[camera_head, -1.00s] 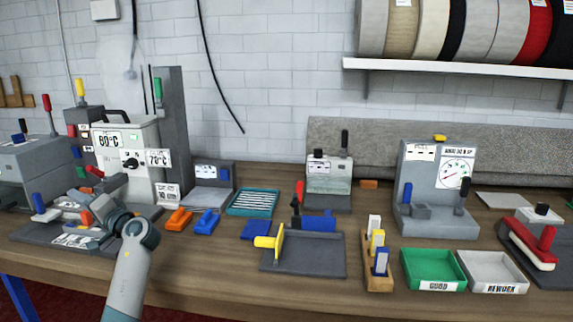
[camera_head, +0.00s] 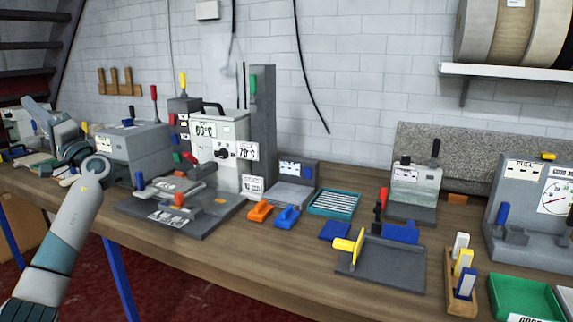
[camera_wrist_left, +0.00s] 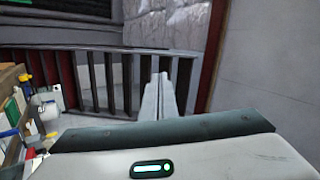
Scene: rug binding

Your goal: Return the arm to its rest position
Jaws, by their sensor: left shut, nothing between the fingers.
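My left arm (camera_head: 62,235) comes in from the lower left of the head view and bends at a joint beside the grey machine at the bench's left end. Its gripper is hard to make out in the head view, where the far end of the arm overlaps the clutter at the far left. In the left wrist view the left gripper (camera_wrist_left: 160,82) has its two pale fingers together, with nothing between them. The fingers point toward a dark railing (camera_wrist_left: 95,80) and stand clear of any object. My right gripper is not in view.
The wooden bench (camera_head: 300,262) carries a grey box machine (camera_head: 135,150), a temperature unit (camera_head: 222,150), orange and blue clamps (camera_head: 260,210), a teal tray (camera_head: 333,204) and a yellow-handled fixture (camera_head: 385,262). Bottles (camera_wrist_left: 48,105) stand at the left in the wrist view.

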